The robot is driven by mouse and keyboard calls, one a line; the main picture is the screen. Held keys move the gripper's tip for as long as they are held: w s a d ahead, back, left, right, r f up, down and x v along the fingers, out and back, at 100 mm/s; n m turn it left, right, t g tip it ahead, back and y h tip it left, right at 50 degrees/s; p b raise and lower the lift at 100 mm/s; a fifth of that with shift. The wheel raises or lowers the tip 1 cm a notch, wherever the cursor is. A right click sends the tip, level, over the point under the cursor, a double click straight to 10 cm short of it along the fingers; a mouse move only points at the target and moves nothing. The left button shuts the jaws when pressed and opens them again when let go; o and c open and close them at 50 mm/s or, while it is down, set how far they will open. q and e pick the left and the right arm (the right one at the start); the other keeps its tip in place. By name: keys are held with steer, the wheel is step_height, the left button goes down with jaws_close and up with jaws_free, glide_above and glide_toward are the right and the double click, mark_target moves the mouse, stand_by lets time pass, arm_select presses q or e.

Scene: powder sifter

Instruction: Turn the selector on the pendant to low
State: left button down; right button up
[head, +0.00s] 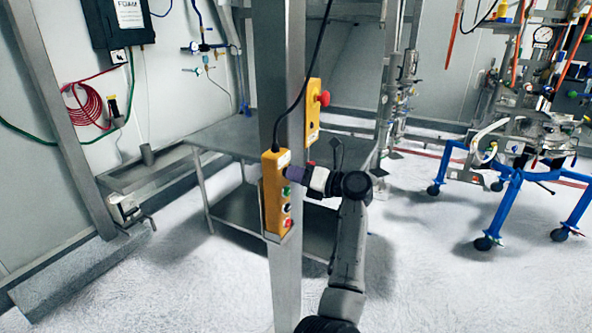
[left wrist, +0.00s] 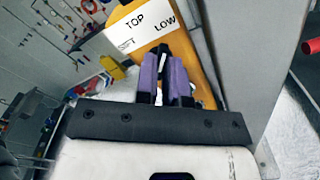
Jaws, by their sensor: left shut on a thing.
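The yellow pendant (head: 273,214) is mounted upright on a steel post, with a black cable from its top and green, dark and red buttons down its front. Its white label (left wrist: 128,36) shows TOP and LOW in the left wrist view, with another word too blurred to read surely. My left gripper (head: 291,173), with purple finger pads, is at the upper front of the pendant. In the left wrist view its fingers (left wrist: 164,62) are close together below the label, shut on the selector. My right gripper is not in view.
The steel post (head: 284,80) stands right behind the pendant. A second yellow box (head: 312,115) with a red button is to its right. A steel table (head: 230,136) is behind. A blue wheeled frame (head: 512,190) stands at the right, with open floor between.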

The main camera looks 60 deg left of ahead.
arm_select(q)
steer(key=shift+m+p, duration=0.35)
steer(key=shift+m, duration=0.25)
steer(key=c, duration=1.2)
jaws_free()
steer(key=v, duration=1.3)
steer(key=shift+w+d, duration=0.2)
steer(key=shift+d, duration=0.1)
